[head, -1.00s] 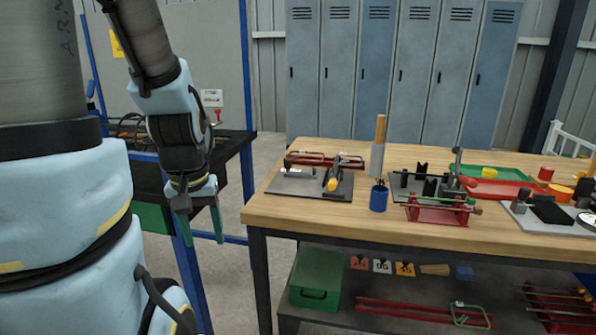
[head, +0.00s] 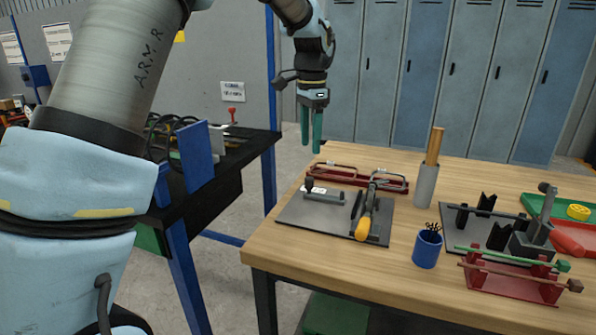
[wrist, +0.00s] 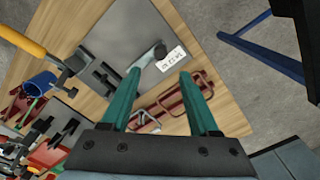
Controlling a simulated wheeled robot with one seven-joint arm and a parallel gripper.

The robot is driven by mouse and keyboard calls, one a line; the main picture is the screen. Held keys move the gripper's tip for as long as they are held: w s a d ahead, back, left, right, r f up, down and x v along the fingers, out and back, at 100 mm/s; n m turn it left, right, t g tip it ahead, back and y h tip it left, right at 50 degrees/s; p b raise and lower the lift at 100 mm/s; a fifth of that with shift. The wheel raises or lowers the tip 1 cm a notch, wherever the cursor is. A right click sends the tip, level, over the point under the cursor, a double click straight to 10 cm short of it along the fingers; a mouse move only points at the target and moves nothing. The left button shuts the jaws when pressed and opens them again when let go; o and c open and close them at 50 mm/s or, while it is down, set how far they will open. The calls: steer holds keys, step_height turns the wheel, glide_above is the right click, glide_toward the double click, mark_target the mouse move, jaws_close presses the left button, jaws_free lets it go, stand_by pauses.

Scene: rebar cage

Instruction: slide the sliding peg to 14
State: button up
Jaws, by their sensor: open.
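A grey bending plate (head: 290,215) lies at the table's near left corner. On it is a light grey slide bar (head: 325,197) with a dark upright knob, which looks like the sliding peg (head: 309,185), at its left end. A small white label sits by the bar; its marks are too small to read. In the wrist view the peg (wrist: 160,50) and label show just beyond my fingertips. My gripper (head: 312,150) points down, open and empty, above and behind the plate; its teal fingers also show in the wrist view (wrist: 160,74).
A yellow-handled lever (head: 366,220) stands on the plate's right part. A red rack with bent rods (head: 345,176) lies behind the plate. A blue cup (head: 427,248), grey holder (head: 425,185) and red rod stand (head: 513,282) are to the right. Air above the plate is clear.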

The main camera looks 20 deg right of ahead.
mark_target(309, 178)
step_height(309, 178, down, 10)
steer(key=shift+a+f+p, duration=0.1)
steer(key=shift+f+p, duration=0.05)
steer(key=shift+p, duration=0.65)
jaws_close()
stand_by(1.0)
